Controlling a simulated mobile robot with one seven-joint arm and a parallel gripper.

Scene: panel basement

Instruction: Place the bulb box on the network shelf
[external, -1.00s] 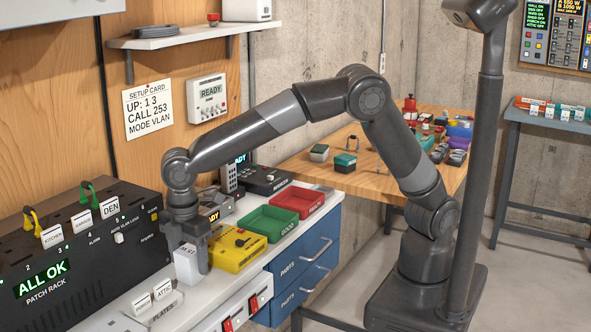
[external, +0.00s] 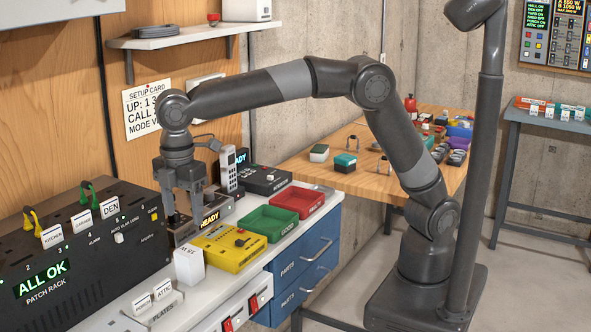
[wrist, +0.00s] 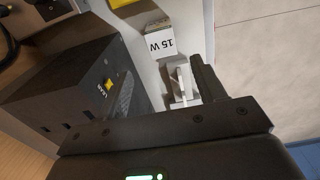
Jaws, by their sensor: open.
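The bulb box (external: 189,265) is a small white box standing upright on the white bench, in front of the yellow device. The wall shelf (external: 165,42), which I take to be the network shelf, is high on the wooden panel, well above my gripper.
The patch rack (external: 85,245) stands left of my gripper. The yellow device (external: 229,248) and green tray (external: 268,223) are to the right. The shelf's front middle looks bare.

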